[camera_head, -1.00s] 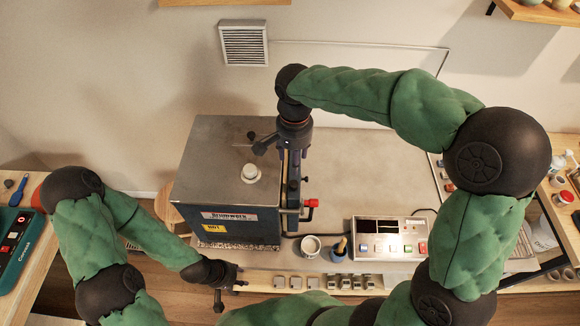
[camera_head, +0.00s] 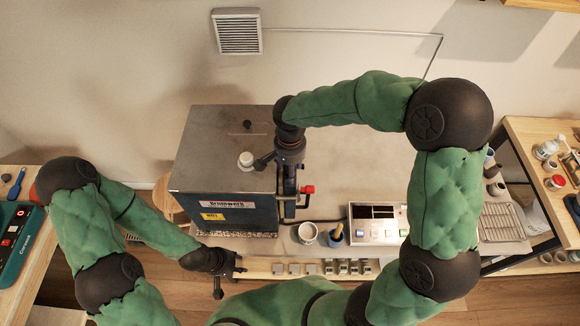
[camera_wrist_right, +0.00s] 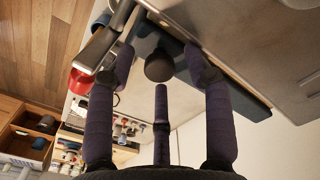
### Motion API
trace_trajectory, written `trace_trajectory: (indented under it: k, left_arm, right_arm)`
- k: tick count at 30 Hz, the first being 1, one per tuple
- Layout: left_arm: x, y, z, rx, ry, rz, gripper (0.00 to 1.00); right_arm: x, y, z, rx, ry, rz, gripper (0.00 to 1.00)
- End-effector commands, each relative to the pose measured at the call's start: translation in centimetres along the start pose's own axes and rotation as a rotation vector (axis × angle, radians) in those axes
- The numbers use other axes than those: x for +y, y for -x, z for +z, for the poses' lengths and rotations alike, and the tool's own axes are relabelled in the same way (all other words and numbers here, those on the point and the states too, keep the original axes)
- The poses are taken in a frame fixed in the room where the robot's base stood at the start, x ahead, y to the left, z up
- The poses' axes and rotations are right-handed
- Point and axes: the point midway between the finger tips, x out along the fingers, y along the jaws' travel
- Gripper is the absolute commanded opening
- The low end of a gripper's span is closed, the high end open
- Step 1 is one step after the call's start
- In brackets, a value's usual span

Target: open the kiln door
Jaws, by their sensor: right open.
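The kiln (camera_head: 205,165) is a boxy unit with a grey top and a blue label side, left of centre in the head view. Its door side faces right, where a red-ended handle (camera_head: 307,190) sticks out. In the right wrist view the red end (camera_wrist_right: 80,82) and a metal bar (camera_wrist_right: 103,44) show at left, and a round black knob (camera_wrist_right: 158,66) is between my fingers. My right gripper (camera_head: 280,163) is open beside the kiln's door side, pointing down; contact is unclear. My left gripper (camera_head: 230,274) is low in front of the kiln, fingers apart, empty.
A cup (camera_head: 307,234), a blue pot (camera_head: 336,236) with a tool and a control box (camera_head: 378,224) stand on the bench right of the kiln. A wire rack (camera_head: 503,222) and shelves with jars are at right.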

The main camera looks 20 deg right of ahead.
Motion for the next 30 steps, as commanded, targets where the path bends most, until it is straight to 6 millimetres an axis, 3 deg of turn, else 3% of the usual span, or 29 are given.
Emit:
trace_trajectory:
  k: [4, 9, 10, 20, 30]
  left_arm:
    - [0.0, 0.0, 0.0, 0.000, 0.000, 0.000, 0.40]
    - [0.0, 0.0, 0.0, 0.000, 0.000, 0.000, 0.40]
    - [0.0, 0.0, 0.0, 0.000, 0.000, 0.000, 0.40]
    - [0.0, 0.0, 0.0, 0.000, 0.000, 0.000, 0.40]
    - [-0.1, -0.2, 0.0, 0.000, 0.000, 0.000, 0.40]
  right_arm:
    - [0.0, 0.0, 0.0, 0.000, 0.000, 0.000, 0.52]
    - [0.0, 0.0, 0.0, 0.000, -0.001, 0.000, 0.04]
    - [0.0, 0.0, 0.0, 0.000, -0.001, 0.000, 0.00]
    - [0.5, 0.0, -0.3, 0.000, 0.017, 0.000, 0.00]
    - [4.6, 0.0, -3.1, 0.000, 0.189, 0.001, 0.00]
